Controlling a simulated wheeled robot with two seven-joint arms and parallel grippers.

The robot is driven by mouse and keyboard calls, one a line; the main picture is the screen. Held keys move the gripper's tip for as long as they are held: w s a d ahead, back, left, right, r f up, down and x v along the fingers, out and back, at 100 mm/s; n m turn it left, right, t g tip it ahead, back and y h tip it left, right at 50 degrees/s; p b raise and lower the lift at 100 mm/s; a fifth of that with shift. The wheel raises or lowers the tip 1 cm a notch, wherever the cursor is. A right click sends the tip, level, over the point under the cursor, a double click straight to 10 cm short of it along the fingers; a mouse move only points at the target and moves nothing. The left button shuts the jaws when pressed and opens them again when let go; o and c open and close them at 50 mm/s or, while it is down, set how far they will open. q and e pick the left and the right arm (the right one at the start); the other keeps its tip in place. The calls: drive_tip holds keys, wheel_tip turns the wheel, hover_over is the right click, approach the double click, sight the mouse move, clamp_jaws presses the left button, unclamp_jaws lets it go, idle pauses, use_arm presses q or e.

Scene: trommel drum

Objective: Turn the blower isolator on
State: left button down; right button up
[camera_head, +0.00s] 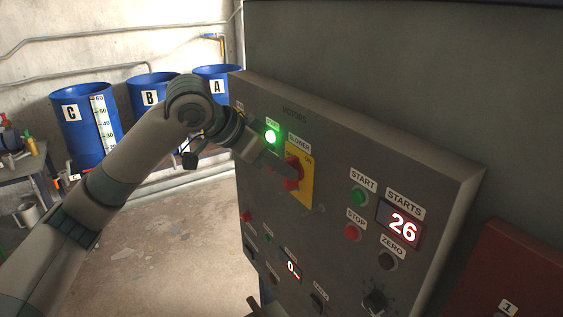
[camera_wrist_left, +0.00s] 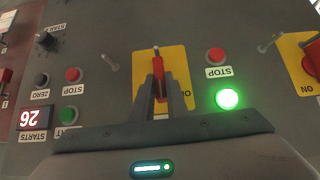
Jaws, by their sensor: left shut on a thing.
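The blower isolator is a yellow plate (camera_head: 306,185) with a red rotary handle (camera_head: 295,172) on the grey control panel, under a BLOWER label. An ON mark shows at the plate's upper right. My left gripper (camera_head: 287,170) reaches it from the left and is shut on the red handle. In the left wrist view the handle (camera_wrist_left: 157,72) stands upright in the picture between the two fingers (camera_wrist_left: 159,88), over the yellow plate (camera_wrist_left: 178,62). The fingers hide part of the handle and plate. My right gripper is not seen.
A lit green button (camera_head: 271,136) sits close left of the isolator. START (camera_head: 358,196) and STOP (camera_head: 352,232) buttons and a display reading 26 (camera_head: 403,226) are to the right. Another isolator (camera_wrist_left: 312,60) shows in the wrist view. Blue drums (camera_head: 85,125) stand behind left.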

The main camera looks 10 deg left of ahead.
use_arm(q)
drive_tip(key=shift+f, duration=0.1)
idle(0.4)
drive_tip(key=c, duration=1.7)
unclamp_jaws()
drive_tip(key=shift+c, duration=0.2)
drive_tip(key=shift+s+a+r, duration=0.25)
drive_tip(key=shift+a+r, duration=0.05)
drive_tip(key=shift+r, duration=0.15)
drive_tip(key=b+v, duration=0.4)
drive_tip(key=v, duration=1.2)
drive_tip(key=shift+s+b, duration=0.3)
